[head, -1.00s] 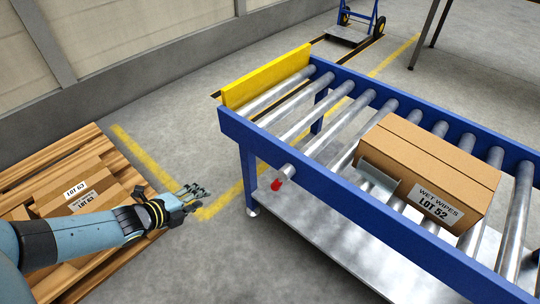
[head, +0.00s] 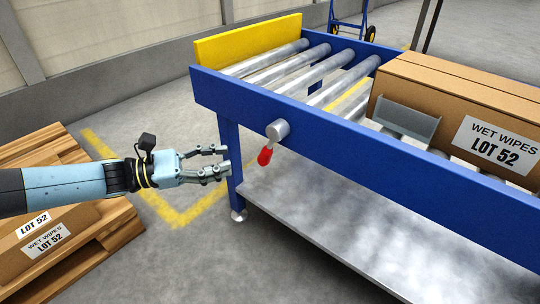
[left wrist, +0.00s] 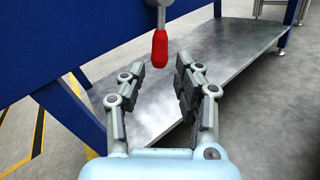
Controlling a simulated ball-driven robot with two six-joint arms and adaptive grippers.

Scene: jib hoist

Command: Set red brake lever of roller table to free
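The red brake lever (head: 265,156) hangs down and slightly left from a round grey hub (head: 278,130) on the blue side rail of the roller table (head: 330,134). In the left wrist view the red lever (left wrist: 160,48) points down, ahead of the fingers. My left gripper (head: 222,161) is open and empty, just left of the lever by the table's leg. It also shows in the left wrist view (left wrist: 157,80), fingers spread below the lever and apart from it. My right gripper is not in view.
A carton marked Wet Wipes Lot 52 (head: 450,100) sits on the rollers, by a grey metal plate (head: 408,117). A yellow end stop (head: 247,40) closes the table's far left end. A metal lower shelf (head: 330,225) lies below. A wooden pallet (head: 100,245) with cartons stands at left.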

